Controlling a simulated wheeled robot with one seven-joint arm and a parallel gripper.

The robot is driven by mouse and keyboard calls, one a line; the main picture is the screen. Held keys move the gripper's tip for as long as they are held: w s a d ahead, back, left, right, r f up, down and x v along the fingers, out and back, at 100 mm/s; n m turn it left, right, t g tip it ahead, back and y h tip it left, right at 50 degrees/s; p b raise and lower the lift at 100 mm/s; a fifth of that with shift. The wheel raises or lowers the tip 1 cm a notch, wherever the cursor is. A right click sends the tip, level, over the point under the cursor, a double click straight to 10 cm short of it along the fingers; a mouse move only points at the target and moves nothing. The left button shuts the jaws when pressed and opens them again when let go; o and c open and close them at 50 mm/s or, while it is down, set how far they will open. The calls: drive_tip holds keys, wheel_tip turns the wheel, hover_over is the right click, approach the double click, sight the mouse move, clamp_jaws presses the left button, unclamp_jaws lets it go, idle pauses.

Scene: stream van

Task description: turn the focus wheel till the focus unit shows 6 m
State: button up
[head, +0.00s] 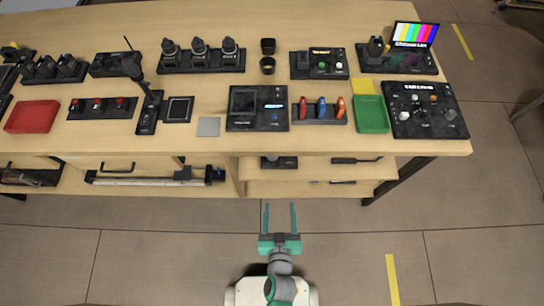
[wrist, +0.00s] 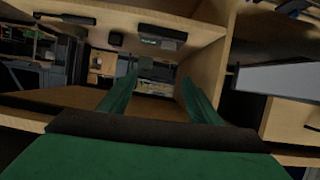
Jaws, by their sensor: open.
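No label or reading that identifies the focus unit or its focus wheel is legible. A black panel (head: 428,112) with several knobs and a small lit display lies at the right end of the table; a white knob (head: 421,115) sits near its middle. A smaller black unit (head: 320,64) with a lit display and small white and green knobs lies further back. Another black unit (head: 257,108) has a dark screen and a small lit display. My gripper (head: 279,210) is open and empty, in front of the table's front edge, apart from all units. Its green fingers also show in the wrist view (wrist: 158,82).
The wooden table (head: 210,150) has shelves below its front edge. A green tray (head: 372,114), a red tray (head: 32,116), a block with coloured levers (head: 320,110) and a colour-bar monitor (head: 413,35) stand on it. The floor (head: 180,250) around my base is clear.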

drive_tip(key=w+f, duration=0.3)
drive_tip(key=w, duration=0.5)
drive_tip(key=w+a+f+y, duration=0.1)
drive_tip(key=w+f, duration=0.3)
drive_tip(key=w, duration=0.5)
drive_tip(key=w+a+f+n+y, duration=0.1)
drive_tip(key=w+f, duration=0.3)
drive_tip(key=w, duration=0.4)
drive_tip(key=shift+w+f, duration=0.15)
drive_tip(key=shift+w, duration=0.05)
drive_tip(key=shift+c, duration=0.6)
drive_tip(key=c, duration=0.9)
